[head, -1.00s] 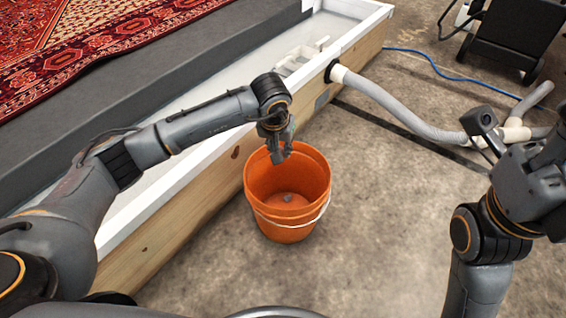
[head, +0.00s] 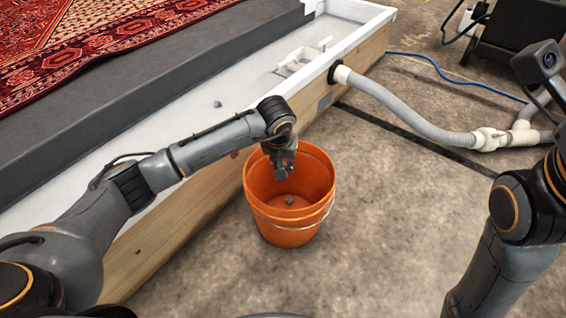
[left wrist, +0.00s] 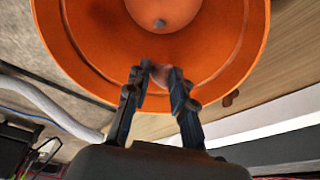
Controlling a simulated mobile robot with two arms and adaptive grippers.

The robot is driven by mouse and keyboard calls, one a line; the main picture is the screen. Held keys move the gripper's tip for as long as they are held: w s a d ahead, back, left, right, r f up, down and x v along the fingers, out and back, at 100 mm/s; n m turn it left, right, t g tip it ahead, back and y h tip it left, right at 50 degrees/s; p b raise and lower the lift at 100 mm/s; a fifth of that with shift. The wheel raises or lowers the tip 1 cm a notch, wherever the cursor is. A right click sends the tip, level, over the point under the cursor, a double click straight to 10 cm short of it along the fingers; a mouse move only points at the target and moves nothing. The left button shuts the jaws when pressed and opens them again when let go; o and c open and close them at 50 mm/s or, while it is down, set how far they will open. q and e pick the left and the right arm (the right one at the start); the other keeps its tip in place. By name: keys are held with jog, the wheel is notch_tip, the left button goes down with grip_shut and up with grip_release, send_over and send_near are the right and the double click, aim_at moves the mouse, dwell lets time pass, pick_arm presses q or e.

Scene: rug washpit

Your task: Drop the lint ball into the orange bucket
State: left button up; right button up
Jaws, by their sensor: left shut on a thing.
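The orange bucket (head: 262,207) stands upright on the floor beside the wooden pit wall, its wire handle hanging at the front. My left gripper (head: 281,174) points down over the bucket's opening, near its far rim. It is shut on a small lint ball, which shows as a blurred pinkish-grey lump between the fingertips in the left wrist view (left wrist: 159,75). Another small grey lump (head: 289,201) lies on the bucket's floor, and it also shows in the left wrist view (left wrist: 159,22). My right gripper is out of view; only part of that arm shows at the right.
Another grey lump (head: 217,104) lies in the white pit trough (head: 190,122). A red patterned rug (head: 90,45) lies on the dark platform. A grey hose (head: 405,112) runs from the pit wall across the floor at right. The floor right of the bucket is clear.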

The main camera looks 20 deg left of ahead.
pick_arm(q)
jog(key=o, duration=0.8)
jog(key=shift+c, duration=0.2)
jog(key=v, duration=1.2)
